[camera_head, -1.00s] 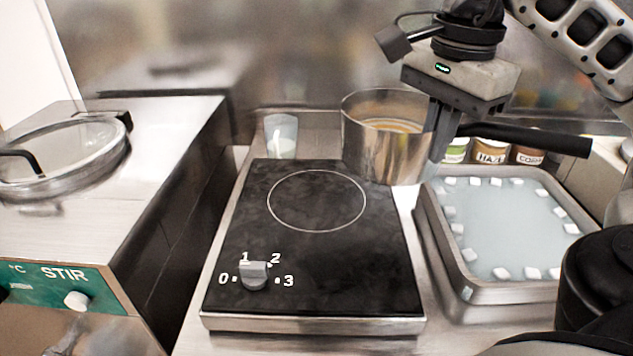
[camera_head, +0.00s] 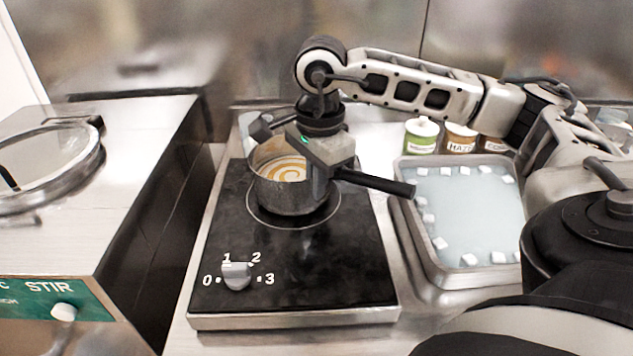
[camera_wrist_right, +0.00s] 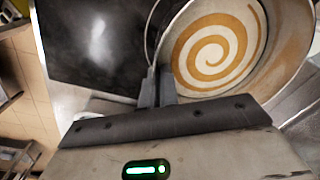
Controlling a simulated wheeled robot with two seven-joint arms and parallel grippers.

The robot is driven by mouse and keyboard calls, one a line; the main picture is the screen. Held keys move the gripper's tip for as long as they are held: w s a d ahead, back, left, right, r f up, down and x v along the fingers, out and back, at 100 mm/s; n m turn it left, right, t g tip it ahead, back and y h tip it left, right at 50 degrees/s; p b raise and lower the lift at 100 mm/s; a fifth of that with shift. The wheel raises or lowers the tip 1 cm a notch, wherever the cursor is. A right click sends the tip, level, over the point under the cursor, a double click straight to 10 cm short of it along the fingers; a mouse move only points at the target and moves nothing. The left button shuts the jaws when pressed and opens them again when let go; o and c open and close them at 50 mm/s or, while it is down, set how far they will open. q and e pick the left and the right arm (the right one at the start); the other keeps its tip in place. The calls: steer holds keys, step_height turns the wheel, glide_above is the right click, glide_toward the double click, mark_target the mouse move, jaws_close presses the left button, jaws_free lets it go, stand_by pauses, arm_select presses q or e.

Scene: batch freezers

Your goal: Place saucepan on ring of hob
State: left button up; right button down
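The steel saucepan (camera_head: 283,194) with a black handle (camera_head: 375,183) holds a cream liquid with an orange-brown swirl. It is upright inside the outline of the ring (camera_head: 262,219) on the black hob (camera_head: 330,265). I cannot tell whether its base touches the hob. My right gripper (camera_head: 320,190) is shut on the saucepan at its right side, by the root of the handle. In the right wrist view the fingers (camera_wrist_right: 156,88) meet the rim beside the swirl, and the saucepan (camera_wrist_right: 225,45) fills the upper right. My left gripper is not in view.
The hob knob (camera_head: 237,276) is at the front. A tray (camera_head: 460,284) with pale liquid and white cubes stands to the right, with several jars (camera_head: 421,137) behind it. A machine with a round lid (camera_head: 50,170) stands to the left.

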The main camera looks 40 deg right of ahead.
steer(key=shift+f, duration=0.5)
steer(key=shift+f, duration=0.1)
steer(key=shift+f, duration=0.15)
steer(key=c, duration=1.7)
jaws_free()
steer(key=r, duration=0.8)
steer(key=s+r, duration=0.1)
steer(key=r, duration=0.3)
steer(key=shift+r, duration=0.2)
steer(key=shift+w, duration=0.1)
